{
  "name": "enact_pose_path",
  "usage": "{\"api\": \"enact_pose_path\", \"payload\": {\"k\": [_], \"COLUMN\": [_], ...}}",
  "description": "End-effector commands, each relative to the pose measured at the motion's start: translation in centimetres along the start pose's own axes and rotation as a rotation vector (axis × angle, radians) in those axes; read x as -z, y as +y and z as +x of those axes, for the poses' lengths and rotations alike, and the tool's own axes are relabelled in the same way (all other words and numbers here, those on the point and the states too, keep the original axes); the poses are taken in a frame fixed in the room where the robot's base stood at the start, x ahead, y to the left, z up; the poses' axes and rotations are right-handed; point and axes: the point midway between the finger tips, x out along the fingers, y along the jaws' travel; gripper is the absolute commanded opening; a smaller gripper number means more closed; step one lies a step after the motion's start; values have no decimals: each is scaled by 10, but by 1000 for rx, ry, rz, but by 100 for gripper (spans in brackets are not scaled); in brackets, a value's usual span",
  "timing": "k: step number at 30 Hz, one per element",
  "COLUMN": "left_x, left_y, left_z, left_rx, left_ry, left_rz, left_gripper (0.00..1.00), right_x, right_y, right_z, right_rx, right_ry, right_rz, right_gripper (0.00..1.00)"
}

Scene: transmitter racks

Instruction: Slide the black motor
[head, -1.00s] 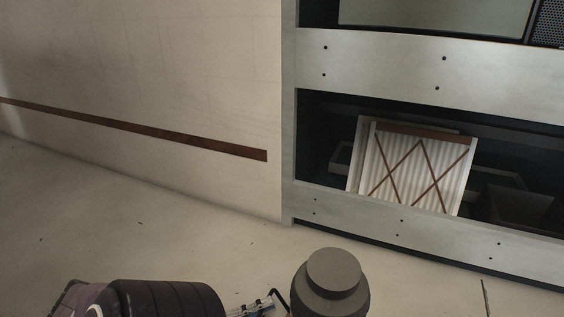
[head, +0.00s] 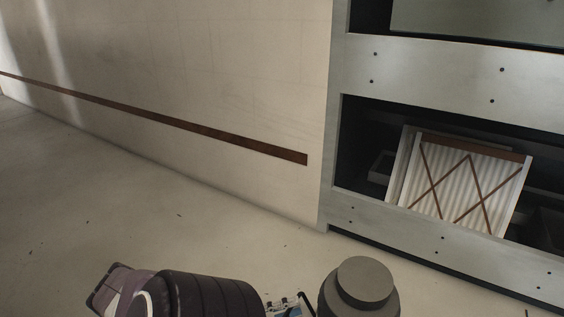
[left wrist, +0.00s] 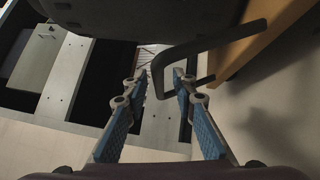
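The dark motor (head: 362,278), a stepped grey-black cylinder, stands at the bottom of the head view; what carries it is out of frame. In the left wrist view, a large black body (left wrist: 150,18) with a bent black handle (left wrist: 205,45) fills the top and looks like the same motor. My left gripper (left wrist: 160,78) has its two blue fingers apart, one on each side of the handle's near bend; I see no clear contact. In the head view, this gripper (head: 292,303) is partly cut off just left of the motor. My right gripper is not in view.
A grey metal rack (head: 450,80) stands at the right, with a pleated white filter panel (head: 465,185) leaning in its lower bay. A pale wall with a brown strip (head: 200,128) is behind. The floor (head: 70,215) at left is clear. An orange-brown edge (left wrist: 258,40) borders the handle.

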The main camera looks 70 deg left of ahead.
Motion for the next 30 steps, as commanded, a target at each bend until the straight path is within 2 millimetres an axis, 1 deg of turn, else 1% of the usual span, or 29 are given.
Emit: {"api": "enact_pose_path", "payload": {"k": [5,12,16,21,25,30], "left_x": [0,0,0,0,0,0], "left_y": [-1,-1,-1,-1,-1,0], "left_z": [-22,-76,-98,-114,-119,-120], "left_rx": [4,5,4,2,2,1], "left_ry": [3,4,2,2,1,0], "left_rz": [-1,1,1,0,0,0], "left_gripper": [25,25,25,25,25,25], "right_x": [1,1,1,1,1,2], "right_y": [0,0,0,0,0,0], "right_z": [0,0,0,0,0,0], "right_rx": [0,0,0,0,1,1], "right_ry": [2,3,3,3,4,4], "right_rz": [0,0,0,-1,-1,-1], "right_gripper": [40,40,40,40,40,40]}}
